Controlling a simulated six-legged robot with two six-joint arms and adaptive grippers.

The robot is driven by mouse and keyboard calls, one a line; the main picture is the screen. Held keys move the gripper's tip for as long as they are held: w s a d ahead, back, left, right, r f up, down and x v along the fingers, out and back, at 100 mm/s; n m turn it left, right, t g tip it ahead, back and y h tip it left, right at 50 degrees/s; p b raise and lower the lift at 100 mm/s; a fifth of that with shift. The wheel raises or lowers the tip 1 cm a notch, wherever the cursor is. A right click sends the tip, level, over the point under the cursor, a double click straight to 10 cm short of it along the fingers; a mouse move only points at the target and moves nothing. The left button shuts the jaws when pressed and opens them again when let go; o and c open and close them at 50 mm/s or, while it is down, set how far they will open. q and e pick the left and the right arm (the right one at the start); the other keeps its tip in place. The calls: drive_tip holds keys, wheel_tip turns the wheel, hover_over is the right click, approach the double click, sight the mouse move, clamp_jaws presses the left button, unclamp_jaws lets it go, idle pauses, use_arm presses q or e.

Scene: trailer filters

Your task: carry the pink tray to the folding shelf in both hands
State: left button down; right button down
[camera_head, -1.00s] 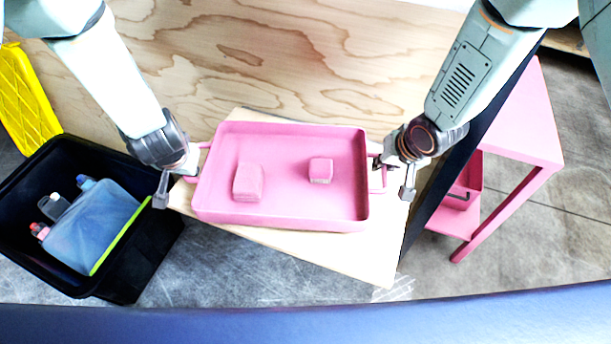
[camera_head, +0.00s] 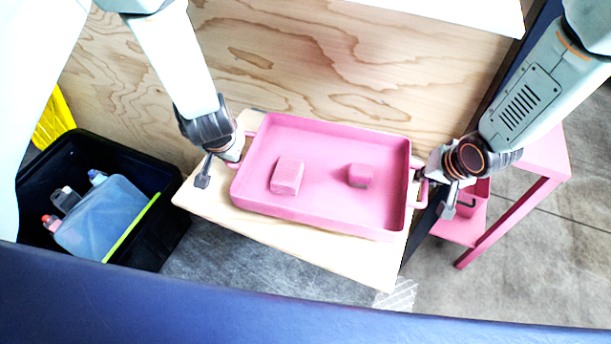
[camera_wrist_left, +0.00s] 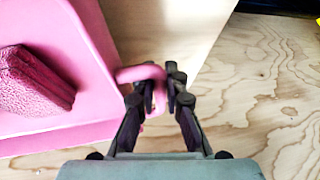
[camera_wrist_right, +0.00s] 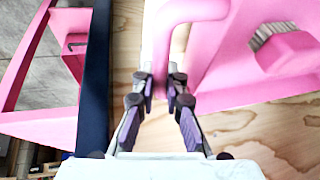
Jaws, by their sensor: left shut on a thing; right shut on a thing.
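The larger block (camera_head: 287,176) is left of the small block (camera_head: 361,176). My left gripper (camera_head: 222,168) is at the tray's left handle; the left wrist view shows its fingers (camera_wrist_left: 160,88) shut around that handle. My right gripper (camera_head: 432,190) is at the right handle; the right wrist view shows its fingers (camera_wrist_right: 160,85) shut on it. The pink folding shelf (camera_head: 510,205) stands at the right, partly hidden by my right arm.
A black bin (camera_head: 165,185) with bottles and a blue pouch (camera_head: 105,215) stands at the left. A yellow panel (camera_head: 52,120) is behind it. A plywood wall (camera_head: 320,60) rises at the back. A dark upright edge (camera_wrist_right: 95,80) lies between tray and shelf.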

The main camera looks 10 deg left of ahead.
use_arm(q)
drive_tip(key=shift+w+d+r, duration=0.1)
drive_tip(key=shift+d+r, duration=0.05)
drive_tip(key=shift+r, duration=0.3)
use_arm(e)
drive_tip(key=shift+d+r, duration=0.1)
drive_tip(key=shift+r, duration=0.35)
use_arm(q)
drive_tip(key=shift+d, duration=0.15)
use_arm(e)
drive_tip(key=shift+s+d, duration=0.15)
use_arm(q)
drive_tip(key=shift+f, duration=0.25)
use_arm(e)
drive_tip(key=shift+f, duration=0.2)
